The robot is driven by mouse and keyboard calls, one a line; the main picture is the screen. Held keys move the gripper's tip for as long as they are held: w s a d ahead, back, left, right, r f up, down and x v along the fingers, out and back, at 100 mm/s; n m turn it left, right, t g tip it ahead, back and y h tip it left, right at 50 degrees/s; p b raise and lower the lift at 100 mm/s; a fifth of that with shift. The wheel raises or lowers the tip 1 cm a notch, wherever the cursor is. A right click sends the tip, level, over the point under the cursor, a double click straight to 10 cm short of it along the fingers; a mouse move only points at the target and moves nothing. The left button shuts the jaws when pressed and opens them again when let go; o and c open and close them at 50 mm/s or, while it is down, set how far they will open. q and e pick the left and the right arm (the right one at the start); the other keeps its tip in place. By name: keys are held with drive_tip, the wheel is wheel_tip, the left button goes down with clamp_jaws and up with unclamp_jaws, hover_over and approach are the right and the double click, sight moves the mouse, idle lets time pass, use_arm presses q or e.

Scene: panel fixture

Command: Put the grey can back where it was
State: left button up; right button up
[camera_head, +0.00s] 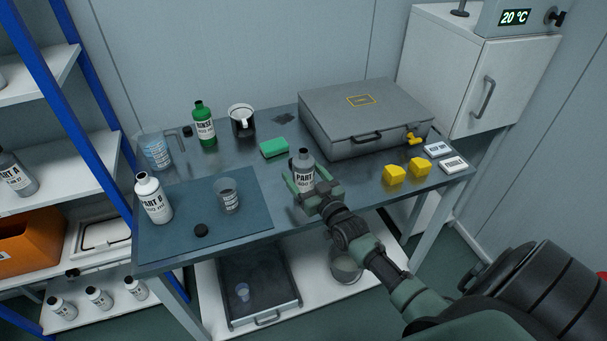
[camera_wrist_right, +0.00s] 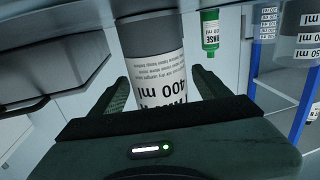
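The grey can (camera_head: 304,171), labelled PART A, is upright at the front middle of the table (camera_head: 330,185). My right gripper (camera_head: 305,184) is around its body, with one green finger on each side. My left gripper is not in view.
A blue mat (camera_head: 185,230) holds a white PART B bottle (camera_head: 152,198), a cup (camera_head: 227,195) and a black cap (camera_head: 201,230). Behind are a green bottle (camera_head: 204,126), a sponge (camera_head: 274,147) and a dark patch (camera_head: 284,118). A grey case (camera_head: 365,115) and yellow blocks (camera_head: 394,174) are right.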

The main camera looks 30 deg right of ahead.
drive_tip(key=s, duration=1.2)
drive_tip(key=shift+a+r+b, duration=0.15)
drive_tip(key=shift+a+b, duration=0.2)
drive_tip(key=shift+a, duration=0.1)
drive_tip(key=shift+a, duration=0.1)
